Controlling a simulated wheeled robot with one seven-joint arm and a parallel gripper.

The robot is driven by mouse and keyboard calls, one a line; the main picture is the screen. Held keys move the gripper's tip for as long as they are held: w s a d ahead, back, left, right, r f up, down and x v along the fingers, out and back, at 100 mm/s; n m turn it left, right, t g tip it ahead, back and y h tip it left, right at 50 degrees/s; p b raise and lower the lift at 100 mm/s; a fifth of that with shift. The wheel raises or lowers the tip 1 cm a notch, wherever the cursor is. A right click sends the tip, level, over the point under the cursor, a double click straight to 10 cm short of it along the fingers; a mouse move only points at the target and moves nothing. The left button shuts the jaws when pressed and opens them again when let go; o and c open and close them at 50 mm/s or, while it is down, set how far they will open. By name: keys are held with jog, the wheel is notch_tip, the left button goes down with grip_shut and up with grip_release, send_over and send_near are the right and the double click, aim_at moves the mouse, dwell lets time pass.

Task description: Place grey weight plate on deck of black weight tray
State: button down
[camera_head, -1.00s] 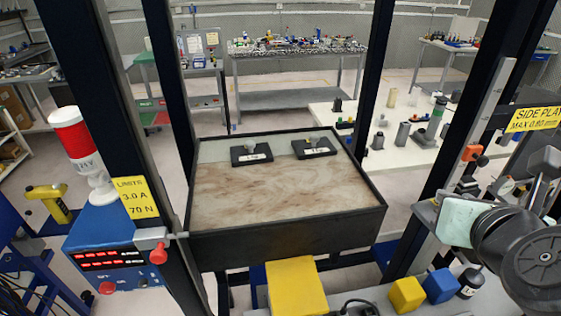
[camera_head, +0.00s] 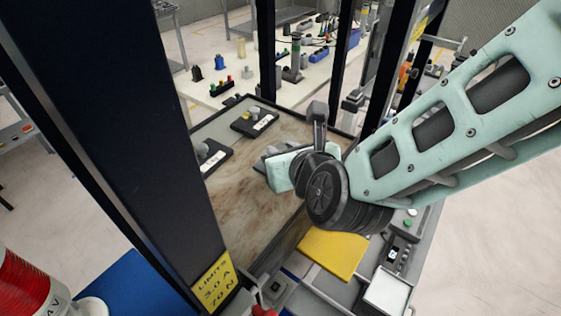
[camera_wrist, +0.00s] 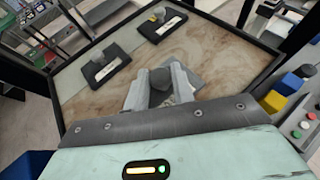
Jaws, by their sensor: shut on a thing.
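The black weight tray (camera_head: 291,238) has dark raised walls and a brown, mottled deck; it also shows in the wrist view (camera_wrist: 262,80). My gripper (camera_wrist: 160,78) is over the deck, shut on the dark round knob of the grey weight plate (camera_wrist: 194,80). The plate is mostly hidden by the fingers, and I cannot tell whether it touches the deck. In the head view my gripper (camera_head: 268,164) is over the tray's right part, partly hidden by my wrist.
Two black plates with knobs and white labels, one farther (camera_head: 254,122) and one nearer (camera_head: 214,158), sit along the deck's far-left side. Dark posts (camera_head: 120,150) stand around the tray. A yellow block (camera_head: 332,254) lies at its front. Bare deck lies left of my gripper.

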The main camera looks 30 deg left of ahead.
notch_tip(320, 180, down, 4)
jog(key=shift+a+r+p, duration=0.1)
jog(key=shift+r+p, duration=0.1)
jog(key=shift+p, duration=0.55)
jog(key=shift+f, duration=0.35)
jog(key=shift+f, duration=0.2)
jog(key=c, duration=1.2)
grip_release()
jog(key=shift+r, duration=0.25)
jog(key=shift+s+d+b, duration=0.2)
jog(key=shift+d+b, duration=0.1)
jog(key=shift+d, duration=0.1)
jog(key=b+v, duration=0.3)
jog(key=v, duration=0.8)
jog(key=shift+d+r+b, duration=0.1)
jog(key=shift+b, duration=0.2)
